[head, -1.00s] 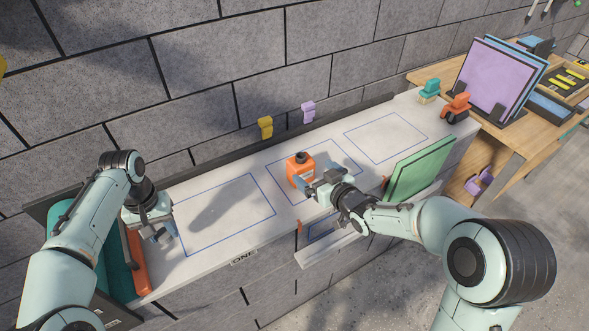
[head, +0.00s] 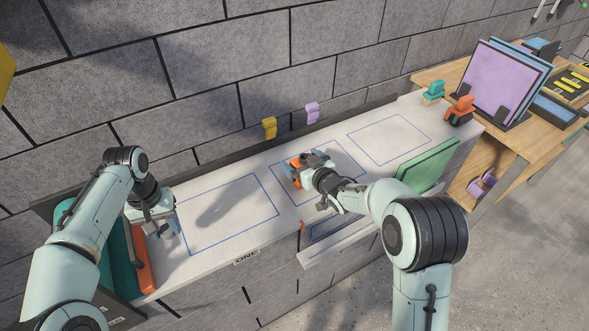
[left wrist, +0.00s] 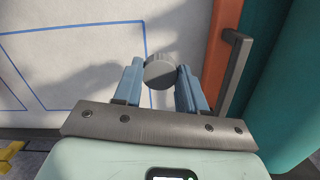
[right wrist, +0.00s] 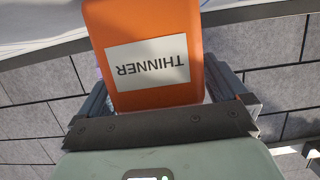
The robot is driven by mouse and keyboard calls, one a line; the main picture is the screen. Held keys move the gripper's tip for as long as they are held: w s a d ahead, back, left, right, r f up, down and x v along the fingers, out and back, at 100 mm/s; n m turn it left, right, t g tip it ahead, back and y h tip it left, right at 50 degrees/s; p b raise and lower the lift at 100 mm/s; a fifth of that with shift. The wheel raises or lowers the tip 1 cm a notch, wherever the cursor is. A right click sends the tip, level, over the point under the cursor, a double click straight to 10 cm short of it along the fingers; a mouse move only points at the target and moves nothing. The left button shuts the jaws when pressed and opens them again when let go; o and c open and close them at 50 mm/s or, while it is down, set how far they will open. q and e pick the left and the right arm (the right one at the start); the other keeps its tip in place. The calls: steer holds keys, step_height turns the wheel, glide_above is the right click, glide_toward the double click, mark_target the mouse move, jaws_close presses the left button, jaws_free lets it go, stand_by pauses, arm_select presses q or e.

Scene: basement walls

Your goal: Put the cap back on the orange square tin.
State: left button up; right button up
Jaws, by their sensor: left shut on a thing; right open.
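The orange square tin (head: 295,161) stands in the middle blue-outlined area of the white worktop, mostly hidden by my right gripper (head: 304,164) in the head view. In the right wrist view the tin (right wrist: 155,101) shows a white THINNER label, upside down. My right gripper (right wrist: 165,88) is open, with its fingers on either side of the tin. My left gripper (left wrist: 160,76) is shut on a round dark grey cap (left wrist: 159,70). In the head view the left gripper (head: 170,234) is over the left end of the worktop, where the cap is not clear.
A teal and orange item (head: 140,262) stands beside my left gripper. A green panel (head: 428,165) stands at the worktop's right front. Yellow (head: 269,127) and purple (head: 312,113) clips are along the back edge. The left outlined area (head: 235,225) is clear.

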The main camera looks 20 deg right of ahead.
steer(key=shift+w+f, duration=0.1)
steer(key=shift+w, duration=0.2)
steer(key=c, duration=1.3)
steer(key=shift+r, duration=0.2)
